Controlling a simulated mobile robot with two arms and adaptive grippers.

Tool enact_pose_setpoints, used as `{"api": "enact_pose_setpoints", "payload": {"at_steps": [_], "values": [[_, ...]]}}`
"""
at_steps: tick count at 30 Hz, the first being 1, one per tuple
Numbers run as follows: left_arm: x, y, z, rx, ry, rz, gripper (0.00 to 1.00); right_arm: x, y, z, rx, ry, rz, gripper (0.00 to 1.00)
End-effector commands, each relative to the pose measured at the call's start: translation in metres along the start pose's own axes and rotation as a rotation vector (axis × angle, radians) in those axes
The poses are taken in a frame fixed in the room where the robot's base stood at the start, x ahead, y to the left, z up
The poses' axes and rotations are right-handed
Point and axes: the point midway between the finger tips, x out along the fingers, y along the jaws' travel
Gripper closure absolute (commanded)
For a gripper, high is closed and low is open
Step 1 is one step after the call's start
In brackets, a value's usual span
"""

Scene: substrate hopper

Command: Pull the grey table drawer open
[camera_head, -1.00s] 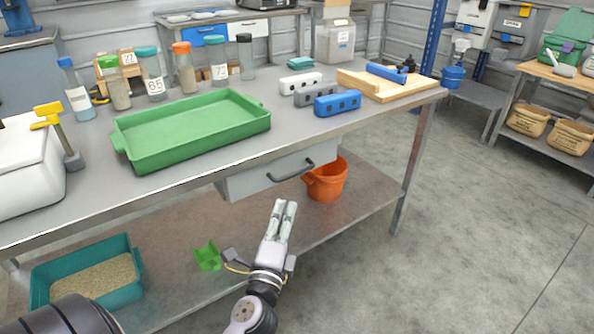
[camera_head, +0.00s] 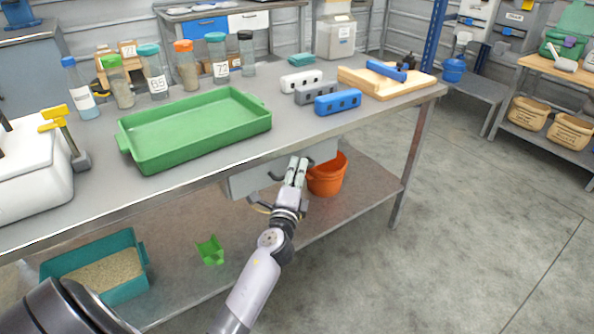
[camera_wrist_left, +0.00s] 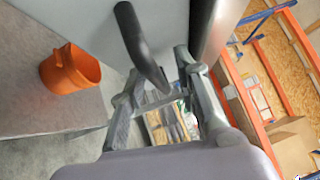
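The grey drawer (camera_head: 246,182) hangs under the front edge of the workbench (camera_head: 210,172), and its face looks flush under the tabletop. Its dark bar handle (camera_head: 277,174) is partly hidden by my left gripper (camera_head: 297,168), which is in front of the drawer face. In the left wrist view, the dark handle (camera_wrist_left: 138,42) reaches down toward the space between the two separated fingers of my left gripper (camera_wrist_left: 165,92). The fingers are open, and I cannot tell whether they touch the handle. My right gripper is not in view.
A green tray (camera_head: 200,132) and several blocks stand on the bench. The floor at right is clear.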

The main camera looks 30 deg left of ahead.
Motion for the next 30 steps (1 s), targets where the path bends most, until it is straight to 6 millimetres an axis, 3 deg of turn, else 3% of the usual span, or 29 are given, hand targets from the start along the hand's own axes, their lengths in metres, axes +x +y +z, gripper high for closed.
{"api": "enact_pose_setpoints", "payload": {"at_steps": [9, 22, 30], "values": [[0.0023, 0.0005, 0.0000, 0.000, 0.000, 0.001, 0.71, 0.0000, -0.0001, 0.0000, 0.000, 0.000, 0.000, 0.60], [0.0020, 0.0005, -0.0001, 0.000, 0.000, 0.001, 1.00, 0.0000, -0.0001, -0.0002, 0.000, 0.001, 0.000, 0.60], [0.0019, 0.0008, -0.0001, 0.000, 0.000, 0.001, 1.00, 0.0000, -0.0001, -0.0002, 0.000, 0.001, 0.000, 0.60]]}}
